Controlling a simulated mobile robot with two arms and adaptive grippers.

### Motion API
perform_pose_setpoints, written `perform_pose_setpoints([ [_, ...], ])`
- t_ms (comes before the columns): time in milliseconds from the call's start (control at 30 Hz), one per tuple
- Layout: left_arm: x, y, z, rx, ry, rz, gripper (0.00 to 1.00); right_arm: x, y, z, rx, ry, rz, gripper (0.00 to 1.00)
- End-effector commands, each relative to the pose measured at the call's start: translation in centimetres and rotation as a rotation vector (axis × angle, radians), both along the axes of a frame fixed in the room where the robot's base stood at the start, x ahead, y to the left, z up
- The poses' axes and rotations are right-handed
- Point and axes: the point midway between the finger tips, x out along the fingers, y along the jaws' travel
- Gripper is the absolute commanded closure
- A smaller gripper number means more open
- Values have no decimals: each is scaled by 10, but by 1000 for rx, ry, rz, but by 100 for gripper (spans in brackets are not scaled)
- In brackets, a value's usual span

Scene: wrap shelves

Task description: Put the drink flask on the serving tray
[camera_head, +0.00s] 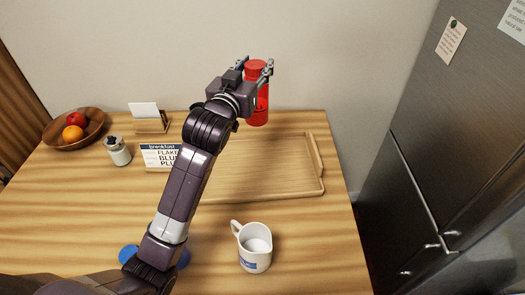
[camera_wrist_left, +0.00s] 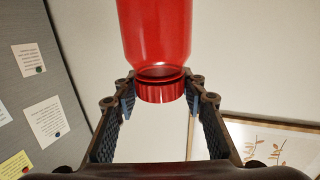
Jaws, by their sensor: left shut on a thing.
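The drink flask (camera_head: 257,100) is red and stands upright at the far edge of the table in the head view, just behind the tray's far rim. My left gripper (camera_head: 257,72) is shut on it near its cap. The left wrist view shows the red flask (camera_wrist_left: 157,35) with its ribbed cap between my left fingers (camera_wrist_left: 160,103). I cannot tell whether its base touches the table. The serving tray (camera_head: 316,150) is wooden with raised ends and lies flat. My left arm hides its left part. My right gripper is not in view.
A white mug (camera_head: 254,252) stands in front of the tray. At the left are a fruit bowl (camera_head: 88,138), a jar (camera_head: 118,152), a card holder (camera_head: 152,127) and a breakfast sign (camera_head: 158,158). A blue object (camera_head: 128,253) is partly behind my arm. The tray's visible surface is bare.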

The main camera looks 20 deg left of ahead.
Motion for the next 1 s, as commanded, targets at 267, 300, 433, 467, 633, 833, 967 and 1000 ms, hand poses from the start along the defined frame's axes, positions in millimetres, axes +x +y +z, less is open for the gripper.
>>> perform_pose_setpoints([
  [267,-1,0,-65,0,8,0,100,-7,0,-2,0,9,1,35],
  [300,-1,0,-75,-1,7,0,100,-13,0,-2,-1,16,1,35],
  [433,-2,0,-109,-1,6,0,100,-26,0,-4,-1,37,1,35],
  [467,-2,0,-117,-1,6,0,100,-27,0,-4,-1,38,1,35],
  [633,-2,-1,-146,-1,1,-1,100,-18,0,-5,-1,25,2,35],
  [833,-2,0,-163,-1,2,0,100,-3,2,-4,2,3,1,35],
  [967,-2,0,-184,-2,2,1,100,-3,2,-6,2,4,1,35],
  [1000,-2,0,-189,-3,1,0,100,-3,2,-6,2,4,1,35],
])
